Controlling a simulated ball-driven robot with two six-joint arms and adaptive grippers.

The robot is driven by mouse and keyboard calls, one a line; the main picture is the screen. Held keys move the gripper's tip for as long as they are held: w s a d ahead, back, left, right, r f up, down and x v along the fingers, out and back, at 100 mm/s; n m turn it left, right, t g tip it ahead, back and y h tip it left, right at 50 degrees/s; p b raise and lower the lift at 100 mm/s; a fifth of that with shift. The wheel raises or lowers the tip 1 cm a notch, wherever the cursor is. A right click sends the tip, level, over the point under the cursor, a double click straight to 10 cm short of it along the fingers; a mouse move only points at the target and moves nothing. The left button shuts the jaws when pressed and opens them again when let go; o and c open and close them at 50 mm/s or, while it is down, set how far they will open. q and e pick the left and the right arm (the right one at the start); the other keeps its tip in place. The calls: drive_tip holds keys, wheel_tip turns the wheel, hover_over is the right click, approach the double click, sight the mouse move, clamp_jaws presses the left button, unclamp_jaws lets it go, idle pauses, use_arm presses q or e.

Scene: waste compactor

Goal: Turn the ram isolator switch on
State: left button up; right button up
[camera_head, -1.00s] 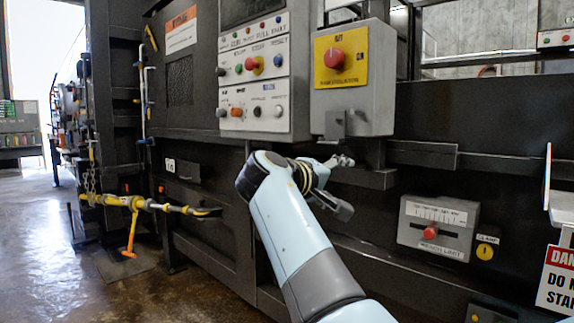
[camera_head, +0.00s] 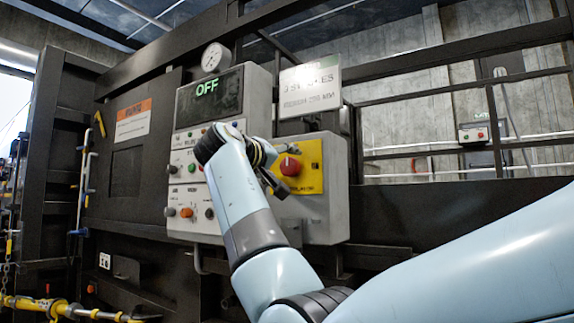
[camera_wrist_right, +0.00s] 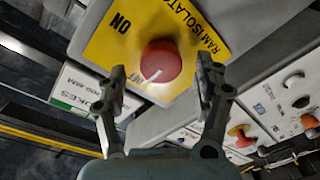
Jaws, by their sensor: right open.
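The ram isolator switch is a red round knob (camera_head: 290,166) on a yellow plate (camera_head: 311,172), fixed to a grey box. In the right wrist view the knob (camera_wrist_right: 161,60) lies between the two finger directions, its white mark pointing toward the word OFF. The word ON stands further round the plate. My right gripper (camera_head: 279,168) is open, just left of the knob in the head view. Its open fingers also show in the right wrist view (camera_wrist_right: 163,75); no grip on the knob is visible. My left gripper is not in view.
Left of the box is a grey control panel (camera_head: 184,228) with several coloured buttons, partly hidden by my arm. Its dark display (camera_head: 209,96) reads OFF in green. A gauge (camera_head: 215,57) sits above it. A white sign (camera_head: 310,88) stands above the isolator box. Dark rails run to the right.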

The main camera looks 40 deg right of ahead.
drive_tip(key=shift+x, duration=1.2)
drive_tip(key=shift+f, duration=0.1)
drive_tip(key=c, duration=1.2)
